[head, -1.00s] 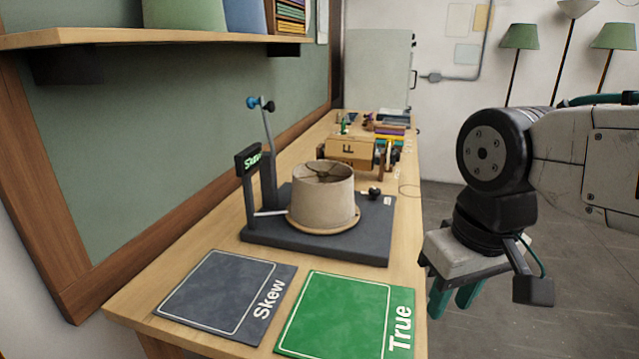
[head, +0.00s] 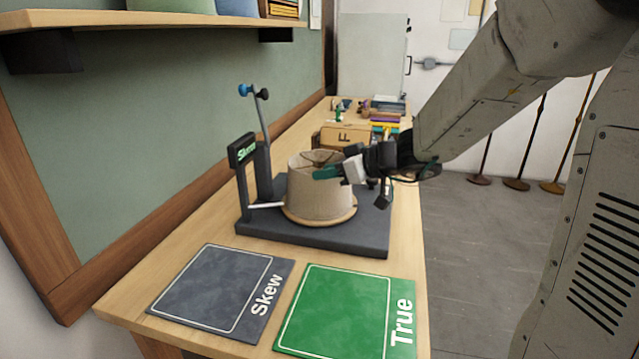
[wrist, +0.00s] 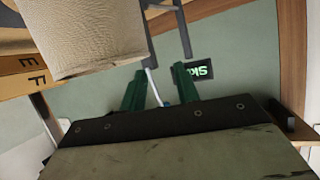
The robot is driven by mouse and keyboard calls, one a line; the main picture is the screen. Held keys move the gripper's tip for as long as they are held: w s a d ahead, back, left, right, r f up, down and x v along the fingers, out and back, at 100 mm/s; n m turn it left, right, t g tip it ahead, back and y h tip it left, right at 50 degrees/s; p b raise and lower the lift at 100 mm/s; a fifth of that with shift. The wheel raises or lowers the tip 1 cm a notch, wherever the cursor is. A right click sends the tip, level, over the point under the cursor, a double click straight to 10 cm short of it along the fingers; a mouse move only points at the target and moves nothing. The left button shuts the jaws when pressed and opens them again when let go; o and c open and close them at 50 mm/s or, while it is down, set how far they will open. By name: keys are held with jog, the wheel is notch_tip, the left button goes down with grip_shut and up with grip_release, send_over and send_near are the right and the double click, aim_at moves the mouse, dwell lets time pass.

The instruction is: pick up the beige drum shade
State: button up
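The beige drum shade (head: 318,195) stands upright on a round wooden turntable (head: 335,222) on the dark test stand (head: 350,240). Its open top shows a dark wire fitting. In the wrist view the shade (wrist: 85,35) fills the upper left. My gripper (head: 328,172) reaches in from the right, its green fingers pointing left near the shade's upper right side and hiding part of its rim. In the wrist view the fingers (wrist: 160,78) are apart with nothing gripped between them, and the shade lies to their left. I cannot tell whether they touch it.
A small display reading "Skew" (head: 242,150) and a post with blue and black knobs (head: 263,125) stand left of the shade. A grey Skew mat (head: 215,285) and green True mat (head: 345,310) lie empty in front. A cardboard box (head: 343,137) stands behind.

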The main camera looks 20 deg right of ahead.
aim_at(308, 177)
jog(key=shift+t+h, duration=0.4)
jog(key=x, duration=0.3)
jog(key=d+x, duration=0.1)
jog(key=x, duration=0.1)
jog(key=w+x, duration=0.1)
jog(key=x, duration=0.2)
jog(key=shift+w+d+f, duration=0.2)
jog(key=shift+f, duration=0.15)
grip_shut()
jog(key=shift+s, duration=0.1)
